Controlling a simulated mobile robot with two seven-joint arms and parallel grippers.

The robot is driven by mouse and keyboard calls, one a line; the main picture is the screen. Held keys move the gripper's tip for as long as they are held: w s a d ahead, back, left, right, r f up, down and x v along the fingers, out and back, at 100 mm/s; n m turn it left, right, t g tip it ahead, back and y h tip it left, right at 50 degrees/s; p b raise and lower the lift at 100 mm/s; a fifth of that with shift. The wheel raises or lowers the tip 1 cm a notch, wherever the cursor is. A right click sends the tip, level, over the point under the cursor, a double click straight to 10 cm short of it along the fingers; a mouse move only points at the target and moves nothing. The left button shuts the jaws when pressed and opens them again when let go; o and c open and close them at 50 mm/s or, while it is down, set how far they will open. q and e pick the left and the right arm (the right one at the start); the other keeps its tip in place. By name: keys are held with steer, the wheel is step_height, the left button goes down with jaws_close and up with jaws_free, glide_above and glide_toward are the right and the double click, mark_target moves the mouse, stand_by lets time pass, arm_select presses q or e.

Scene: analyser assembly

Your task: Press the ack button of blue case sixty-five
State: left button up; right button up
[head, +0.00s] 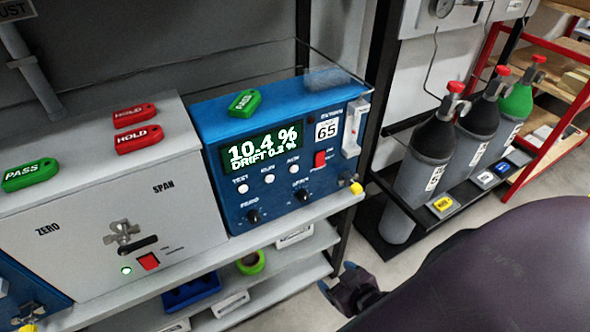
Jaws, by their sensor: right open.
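The blue case (212,170) marked 65 stands on the shelf in the middle of the view. Its green display (262,149) reads 10.4 % with a drift line below. Three round white buttons sit in a rising row under the display. The rightmost button (292,169) seems to carry the ack label, though the small print is blurred. My right gripper (337,277) is open and empty, below and to the right of the case, apart from it and in front of the lower shelf. My left gripper is out of view.
A green tag (244,103) lies on the case. A red switch (320,159) and dark knobs share its front. A grey span box (90,225) stands left, with red tags on top. Gas cylinders (431,150) stand right. A blue bin (191,291) sits below.

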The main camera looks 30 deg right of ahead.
stand_by(0.9)
jaws_close()
stand_by(1.5)
